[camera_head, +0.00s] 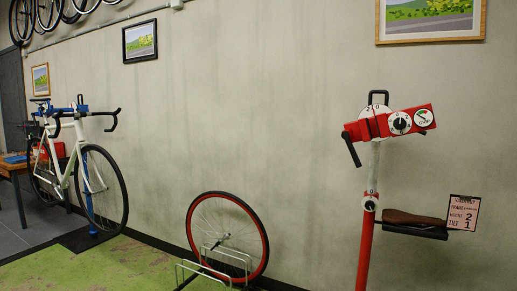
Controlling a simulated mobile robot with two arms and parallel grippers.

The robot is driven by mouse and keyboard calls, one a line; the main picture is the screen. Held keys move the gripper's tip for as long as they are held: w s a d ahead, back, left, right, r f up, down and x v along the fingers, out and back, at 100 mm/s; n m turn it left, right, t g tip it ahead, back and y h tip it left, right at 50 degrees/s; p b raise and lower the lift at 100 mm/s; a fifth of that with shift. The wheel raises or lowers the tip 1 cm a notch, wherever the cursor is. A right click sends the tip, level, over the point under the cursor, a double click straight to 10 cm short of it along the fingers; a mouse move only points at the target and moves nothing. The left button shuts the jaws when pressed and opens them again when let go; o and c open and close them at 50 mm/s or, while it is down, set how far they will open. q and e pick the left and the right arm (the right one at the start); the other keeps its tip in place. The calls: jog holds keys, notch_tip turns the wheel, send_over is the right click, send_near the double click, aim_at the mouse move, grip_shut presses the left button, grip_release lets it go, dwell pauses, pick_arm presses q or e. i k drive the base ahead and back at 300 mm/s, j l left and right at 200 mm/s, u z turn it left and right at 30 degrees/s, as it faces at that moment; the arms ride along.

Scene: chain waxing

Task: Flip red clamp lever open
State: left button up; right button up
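A red bike repair stand (366,245) stands at the right in the head view. Its red clamp head (390,123) carries round white dials with black markings and sits atop a grey post. A black lever (352,150) hangs down at the left end of the head, tilted. A black loop handle (378,97) rises above the head. I cannot tell which part is the red clamp lever or whether it is open. Neither of my grippers is in view.
A saddle (414,219) and a sign (462,213) are at the stand's right. A red-rimmed wheel (227,237) stands in a floor rack by the wall. A white bike (75,170) hangs on a blue stand at left. Green floor (110,268) is clear in front.

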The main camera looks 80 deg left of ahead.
aim_at(345, 135)
jog(key=u, duration=1.8)
